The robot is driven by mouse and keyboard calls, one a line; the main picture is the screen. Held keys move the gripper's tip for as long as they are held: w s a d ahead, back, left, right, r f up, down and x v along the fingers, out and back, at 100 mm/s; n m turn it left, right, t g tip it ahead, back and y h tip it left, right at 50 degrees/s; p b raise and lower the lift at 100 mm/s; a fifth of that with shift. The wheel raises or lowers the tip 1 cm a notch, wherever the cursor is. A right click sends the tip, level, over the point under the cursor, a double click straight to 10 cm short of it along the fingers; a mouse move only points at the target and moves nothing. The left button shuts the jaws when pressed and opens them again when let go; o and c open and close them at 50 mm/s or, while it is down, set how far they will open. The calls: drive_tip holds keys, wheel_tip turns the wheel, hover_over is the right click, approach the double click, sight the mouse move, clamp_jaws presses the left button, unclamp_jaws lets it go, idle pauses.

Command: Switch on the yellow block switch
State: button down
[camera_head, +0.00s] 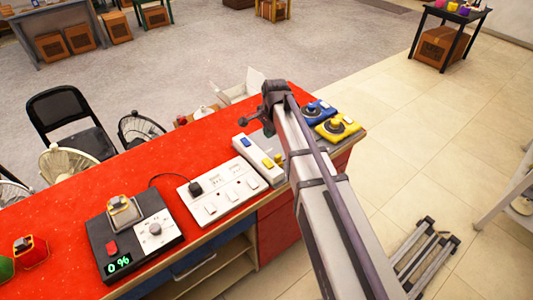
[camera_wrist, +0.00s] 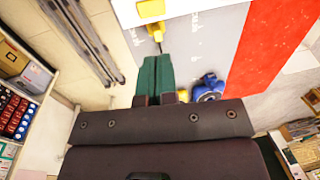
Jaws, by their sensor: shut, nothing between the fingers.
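My gripper (camera_wrist: 156,60) shows in the wrist view with its green fingers shut and empty. Its tips point at a small yellow block switch (camera_wrist: 151,33) with a thin dark lever on a grey panel (camera_wrist: 205,40). The tips look very close to the lever; I cannot tell whether they touch it. In the head view my arm hides the fingers and most of this panel. A yellow block with a dark knob (camera_head: 337,128) and a blue block with a dark knob (camera_head: 317,110) sit right of my arm. The blue one also shows in the wrist view (camera_wrist: 208,90).
Left of my arm on the red table (camera_head: 150,163) are a white strip with blue and yellow buttons (camera_head: 256,155), a white socket board (camera_head: 222,193) and a black dial box reading 0 % (camera_head: 138,238).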

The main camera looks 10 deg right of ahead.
sight(268, 163)
drive_tip(key=f+b, duration=0.4)
drive_tip(key=w+f+b, duration=0.1)
drive_tip(key=f+b, duration=0.4)
drive_tip(key=a+f+b, duration=0.1)
drive_tip(key=f+b, duration=0.3)
drive_tip(key=shift+w+f, duration=0.3)
drive_tip(key=shift+f+b, duration=0.15)
drive_tip(key=shift+b, duration=0.2)
drive_tip(key=shift+w+f, duration=0.2)
drive_tip(key=shift+s+g, duration=0.1)
drive_tip(key=shift+g, duration=0.2)
drive_tip(key=shift+s, duration=0.1)
drive_tip(key=shift+s+d+r, duration=0.2)
drive_tip(key=shift+s+d, duration=0.15)
drive_tip(key=shift+s, duration=0.25)
